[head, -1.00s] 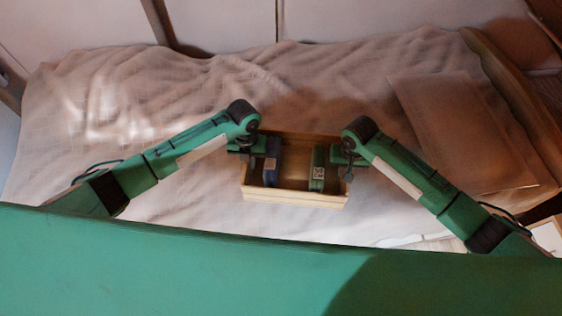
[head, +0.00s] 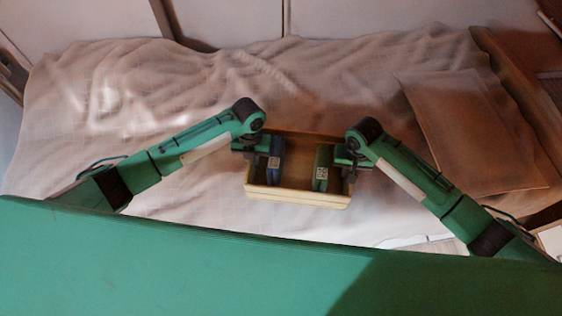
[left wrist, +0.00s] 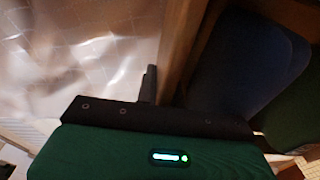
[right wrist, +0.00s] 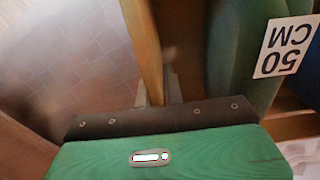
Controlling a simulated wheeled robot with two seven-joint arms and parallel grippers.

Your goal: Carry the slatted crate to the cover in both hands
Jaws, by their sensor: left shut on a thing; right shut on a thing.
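The slatted crate (head: 297,197) is a light wooden open box, held by both arms over the pale bed cover (head: 190,82) in the head view. My left gripper (head: 249,161) is shut on its left wall (left wrist: 180,45); one dark finger shows outside that wall in the left wrist view. My right gripper (head: 350,165) is shut on its right wall (right wrist: 143,50). Inside the crate lie a blue item (head: 273,164) and a green item (head: 322,168) with a white "50 CM" label (right wrist: 285,47). Whether the crate's underside touches the cover is hidden.
A flat brownish panel (head: 480,130) lies on the right part of the bed. A wooden bed end (head: 525,100) stands at the far right. Pale wall panels (head: 230,20) rise behind the bed. The rumpled cover left of and behind the crate is clear.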

